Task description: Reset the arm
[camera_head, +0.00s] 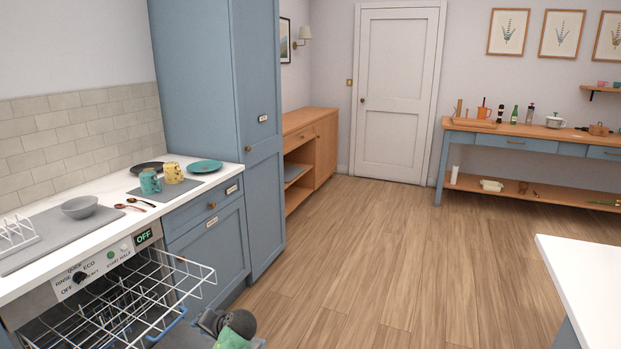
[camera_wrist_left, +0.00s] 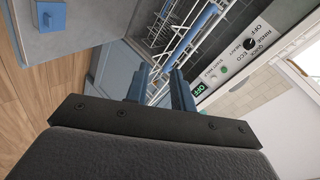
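My left gripper (camera_wrist_left: 161,86) shows in the left wrist view as two blue fingers with a gap between them and nothing held. It is close to the dishwasher's white wire rack (camera_wrist_left: 165,30) and its control panel (camera_wrist_left: 235,60). In the head view part of my left arm (camera_head: 232,325) shows low in the picture, just right of the pulled-out rack (camera_head: 125,305); the fingertips are not clear there. My right gripper is in neither view.
The counter (camera_head: 135,205) holds a grey bowl (camera_head: 79,207), a teal mug (camera_head: 149,182), a yellow mug (camera_head: 174,172), a teal plate (camera_head: 204,166) and spoons. A white worktop (camera_head: 590,280) is at right. The wooden floor (camera_head: 380,260) between is clear.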

